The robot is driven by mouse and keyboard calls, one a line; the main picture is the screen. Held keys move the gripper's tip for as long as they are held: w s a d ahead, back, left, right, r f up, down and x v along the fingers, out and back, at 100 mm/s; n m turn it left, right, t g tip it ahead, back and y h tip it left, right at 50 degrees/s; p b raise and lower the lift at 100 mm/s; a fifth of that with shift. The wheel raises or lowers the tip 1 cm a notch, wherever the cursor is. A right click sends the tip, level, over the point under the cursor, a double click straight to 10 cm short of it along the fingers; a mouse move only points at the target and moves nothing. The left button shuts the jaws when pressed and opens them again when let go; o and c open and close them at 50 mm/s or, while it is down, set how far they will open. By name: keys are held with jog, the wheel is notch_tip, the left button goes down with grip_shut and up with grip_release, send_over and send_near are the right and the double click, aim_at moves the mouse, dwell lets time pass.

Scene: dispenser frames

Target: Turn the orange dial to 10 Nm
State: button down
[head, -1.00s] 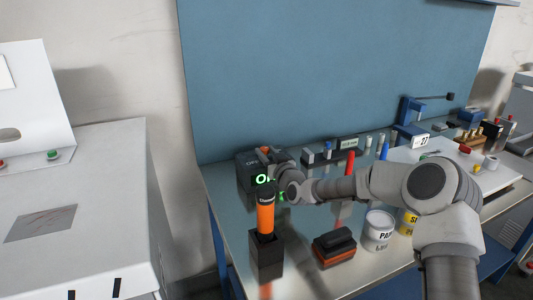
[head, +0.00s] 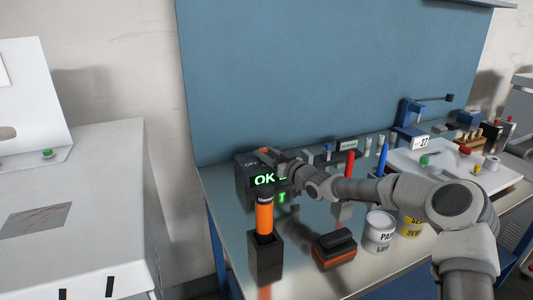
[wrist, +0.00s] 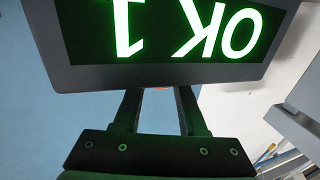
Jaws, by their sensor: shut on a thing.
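A dark box (head: 247,181) stands at the back left of the bench, with a lit green display reading "OK" and a further mark that my arm partly covers. An orange piece, seemingly the dial (head: 263,150), shows on top of it. My gripper (head: 268,153) is at this orange piece, shut on it. In the wrist view, the display (wrist: 190,30) appears upside down with "OK" and part of a "1"-like mark. My gripper's fingers (wrist: 160,95) reach behind the box edge, with only a red-orange sliver (wrist: 161,89) between them. The dial's setting is hidden.
An orange-handled tool (head: 264,217) stands upright in a black holder (head: 265,260) in front of the box. A blue wall panel (head: 320,70) rises behind.

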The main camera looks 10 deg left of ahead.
jog(key=shift+a+r, duration=0.1)
jog(key=shift+a, duration=0.05)
jog(key=shift+c, duration=2.3)
grip_release()
jog(key=shift+s+d, duration=0.1)
jog(key=shift+d, duration=0.2)
jog(key=v, duration=1.1)
jog(key=shift+s+d+p, duration=0.2)
jog(key=shift+d+p, duration=0.05)
jog(key=shift+p, duration=0.05)
